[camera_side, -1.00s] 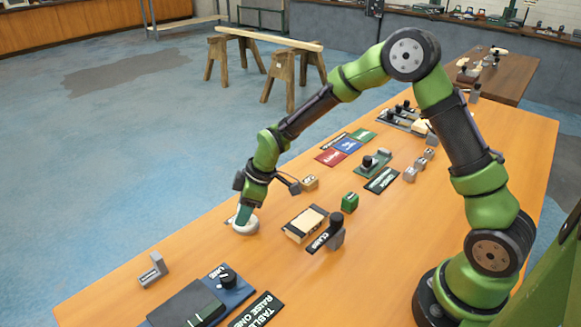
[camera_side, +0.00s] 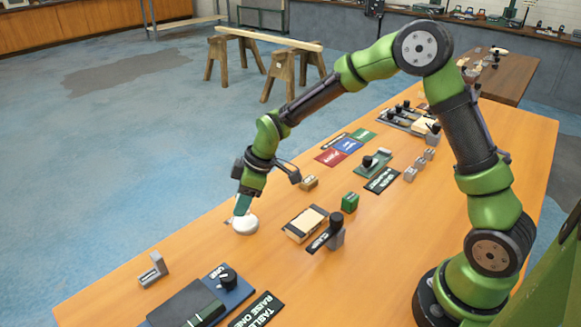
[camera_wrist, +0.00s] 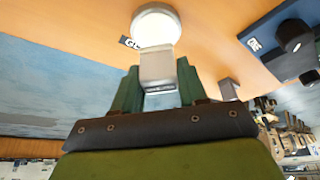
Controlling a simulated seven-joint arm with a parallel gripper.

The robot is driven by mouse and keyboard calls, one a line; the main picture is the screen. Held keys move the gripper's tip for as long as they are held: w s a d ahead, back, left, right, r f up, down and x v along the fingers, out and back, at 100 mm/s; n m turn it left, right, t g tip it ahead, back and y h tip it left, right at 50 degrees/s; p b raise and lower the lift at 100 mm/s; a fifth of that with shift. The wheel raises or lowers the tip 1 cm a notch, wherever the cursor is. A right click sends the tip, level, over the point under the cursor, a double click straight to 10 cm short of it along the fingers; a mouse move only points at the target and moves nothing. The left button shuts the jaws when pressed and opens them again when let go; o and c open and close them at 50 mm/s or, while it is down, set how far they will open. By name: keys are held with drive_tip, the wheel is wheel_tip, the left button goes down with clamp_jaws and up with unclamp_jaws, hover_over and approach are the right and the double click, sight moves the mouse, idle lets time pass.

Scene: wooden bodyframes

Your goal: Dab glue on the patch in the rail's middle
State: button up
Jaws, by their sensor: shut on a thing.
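My gripper (camera_side: 241,209) is shut on a pale grey block-like applicator, which shows between the green fingers in the wrist view (camera_wrist: 157,66). It is just above a round white glue dish (camera_side: 245,226) near the table's left edge. The dish also shows beyond the applicator in the wrist view (camera_wrist: 155,22), beside a partly hidden label starting with "GL". The applicator's tip is hard to see, and I cannot tell whether it carries glue. A pale wooden piece (camera_side: 297,233), probably the rail, lies right of the dish with a dark top area; its patch is too small to make out.
A black-knobbed clamp (camera_side: 336,236) and its label stand right against the wooden piece. A green block (camera_side: 350,202) and a small tan block (camera_side: 309,183) are behind. A grey bracket (camera_side: 154,270) and a blue knob panel (camera_side: 229,278) are in front. Table between is clear.

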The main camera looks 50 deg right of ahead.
drive_tip(key=shift+r, duration=1.85)
